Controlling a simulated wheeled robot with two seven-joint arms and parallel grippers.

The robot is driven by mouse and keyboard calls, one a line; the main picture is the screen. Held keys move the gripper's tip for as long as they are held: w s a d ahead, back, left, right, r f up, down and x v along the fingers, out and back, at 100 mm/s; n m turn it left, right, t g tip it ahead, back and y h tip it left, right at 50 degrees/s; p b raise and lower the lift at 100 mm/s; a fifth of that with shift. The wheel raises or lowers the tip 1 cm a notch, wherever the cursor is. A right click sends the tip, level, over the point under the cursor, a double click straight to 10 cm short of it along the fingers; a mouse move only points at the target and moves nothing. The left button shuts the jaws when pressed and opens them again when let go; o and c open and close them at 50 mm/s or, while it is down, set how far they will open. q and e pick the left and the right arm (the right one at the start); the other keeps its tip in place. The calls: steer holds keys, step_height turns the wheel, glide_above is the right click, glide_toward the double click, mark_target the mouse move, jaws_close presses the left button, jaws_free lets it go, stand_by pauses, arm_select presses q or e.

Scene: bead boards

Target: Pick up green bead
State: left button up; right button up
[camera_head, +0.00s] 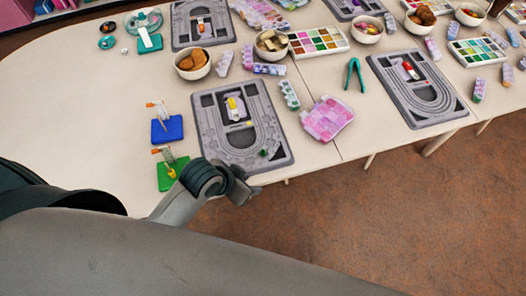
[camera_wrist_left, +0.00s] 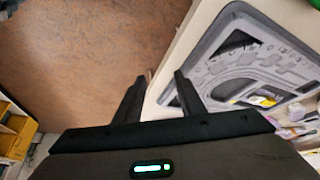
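A small green bead (camera_head: 263,153) lies on the near right part of the grey bead board (camera_head: 218,138) at the table's front edge. My left gripper (camera_head: 248,186) is just off that edge, below the board and apart from the bead. In the left wrist view its two fingers (camera_wrist_left: 161,78) are spread with nothing between them. That view shows the grey board (camera_wrist_left: 230,22) to the right of the fingers; I cannot make out the bead there. My right gripper is in neither view.
A blue block (camera_head: 167,131) and a green block (camera_head: 170,176) with tools stand left of the board. A pink bead box (camera_head: 327,118) and a bead tube (camera_head: 289,95) lie to its right. Brown floor (camera_head: 400,220) lies beyond the edge.

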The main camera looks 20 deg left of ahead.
arm_select(q)
steer(key=w+d+r+m+g+h, duration=0.1)
steer(key=w+d+r+m+h, duration=0.1)
steer(key=w+d+r+m, duration=0.5)
steer(key=w+a+r+m+g+y, duration=0.1)
steer(key=w+a+r, duration=0.3)
steer(key=a+r, duration=0.4)
steer(key=a+m+g, duration=0.1)
steer(key=a, duration=0.2)
steer(key=shift+a+g+y, duration=0.3)
steer(key=shift+y, duration=0.1)
steer(key=p, duration=0.4)
glide_above(263, 153)
steer(key=a, duration=0.2)
steer(key=f, duration=1)
steer(key=shift+s+d+f, duration=0.15)
steer(key=shift+s+f, duration=0.05)
steer(key=shift+f, duration=0.6)
